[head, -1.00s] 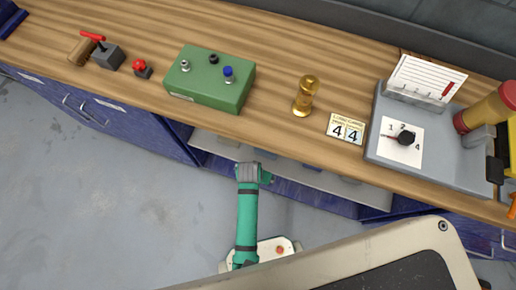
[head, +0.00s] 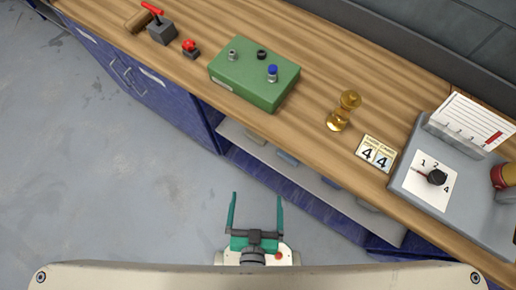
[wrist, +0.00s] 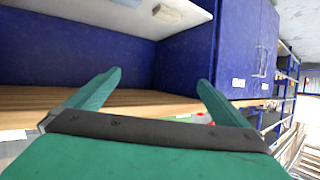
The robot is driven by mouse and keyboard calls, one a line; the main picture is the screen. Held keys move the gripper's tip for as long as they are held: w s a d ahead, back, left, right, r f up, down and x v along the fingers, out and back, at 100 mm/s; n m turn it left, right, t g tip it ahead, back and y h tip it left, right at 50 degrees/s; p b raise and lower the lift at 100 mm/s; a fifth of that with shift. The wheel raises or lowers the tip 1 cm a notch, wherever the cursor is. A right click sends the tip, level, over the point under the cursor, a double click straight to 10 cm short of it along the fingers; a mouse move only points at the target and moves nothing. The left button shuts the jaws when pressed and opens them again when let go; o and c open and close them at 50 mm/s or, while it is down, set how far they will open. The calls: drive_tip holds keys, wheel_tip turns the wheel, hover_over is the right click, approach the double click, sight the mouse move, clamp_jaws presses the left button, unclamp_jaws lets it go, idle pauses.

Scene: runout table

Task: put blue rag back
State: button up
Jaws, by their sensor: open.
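My gripper (head: 257,198) is open and empty, in front of my base over the floor. Its teal fingers point toward the bench and also frame the wrist view (wrist: 159,76). On the pale shelf (head: 345,208) under the bench top lie several small flat items. One is bluish (head: 287,158) and could be the blue rag, but it is too small to be sure. A beige-grey item (head: 255,136) lies left of it. The gripper is apart from the shelf. The wrist view, seemingly upside down, shows the shelf (wrist: 90,10) with a beige item (wrist: 168,12).
The bench top holds a green box (head: 253,75), a red button (head: 190,47), a lever block (head: 161,30), an amber hourglass-like piece (head: 342,112), number cards (head: 377,152) and a grey tray (head: 440,195). Blue cabinets (head: 150,90) flank the shelf. The floor at left is clear.

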wheel_tip(320, 180, up, 8)
drive_tip(key=s+n+t, duration=0.1)
drive_tip(key=s+t, duration=0.1)
drive_tip(key=shift+s+d+f+y, duration=0.15)
drive_tip(key=shift+d+f+y, duration=0.1)
drive_tip(key=shift+y, duration=0.15)
